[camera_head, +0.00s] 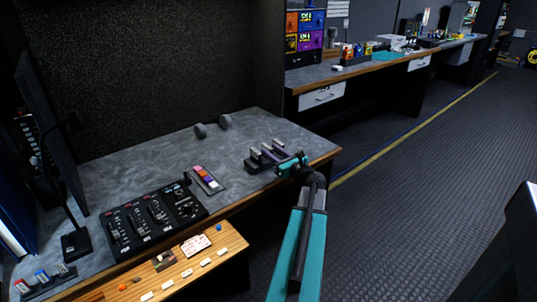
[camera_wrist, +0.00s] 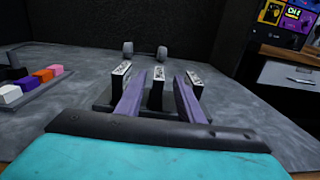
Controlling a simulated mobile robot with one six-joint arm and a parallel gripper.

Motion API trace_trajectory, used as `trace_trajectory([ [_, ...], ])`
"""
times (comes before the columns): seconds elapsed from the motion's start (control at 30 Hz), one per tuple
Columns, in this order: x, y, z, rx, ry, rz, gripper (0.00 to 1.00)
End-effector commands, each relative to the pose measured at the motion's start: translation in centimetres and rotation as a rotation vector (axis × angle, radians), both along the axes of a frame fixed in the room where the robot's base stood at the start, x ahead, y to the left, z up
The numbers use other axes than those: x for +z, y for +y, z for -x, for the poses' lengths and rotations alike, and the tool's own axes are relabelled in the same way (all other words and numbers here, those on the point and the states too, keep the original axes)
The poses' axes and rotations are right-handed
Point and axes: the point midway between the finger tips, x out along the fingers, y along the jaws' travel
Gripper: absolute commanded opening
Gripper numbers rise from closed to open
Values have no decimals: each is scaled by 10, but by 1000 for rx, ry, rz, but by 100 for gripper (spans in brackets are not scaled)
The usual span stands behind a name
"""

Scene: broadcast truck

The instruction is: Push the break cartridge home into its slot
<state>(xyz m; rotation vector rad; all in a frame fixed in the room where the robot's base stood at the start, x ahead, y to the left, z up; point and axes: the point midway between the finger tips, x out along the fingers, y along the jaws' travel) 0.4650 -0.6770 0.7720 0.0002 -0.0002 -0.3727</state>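A dark rack (camera_head: 249,165) on the grey desk holds three upright cartridges with pale, marked edges. In the wrist view they are the left cartridge (camera_wrist: 119,78), the middle cartridge (camera_wrist: 157,76) and the right cartridge (camera_wrist: 194,80). Their labels are too small to read, so I cannot tell which is the break cartridge. My gripper (camera_head: 268,155) reaches in at the rack from the front right. In the wrist view its two purple fingers (camera_wrist: 160,80) are apart, one on each side of the middle cartridge, with visible gaps. The fingers partly hide the rack and the slots.
Left of the rack are a block with coloured keys (camera_head: 204,178) and a black mixer panel (camera_head: 155,217). Two grey knob-like objects (camera_head: 212,127) stand behind. A wooden ledge (camera_head: 225,241) with small items runs along the front.

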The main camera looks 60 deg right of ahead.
Motion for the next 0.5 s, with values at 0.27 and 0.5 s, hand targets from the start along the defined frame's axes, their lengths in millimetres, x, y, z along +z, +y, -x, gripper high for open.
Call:
trace_trajectory([
  [0.27, 0, -6, -16, 1, 0, 0, 34],
  [0.5, 0, -5, -16, 1, 0, 0, 34],
])
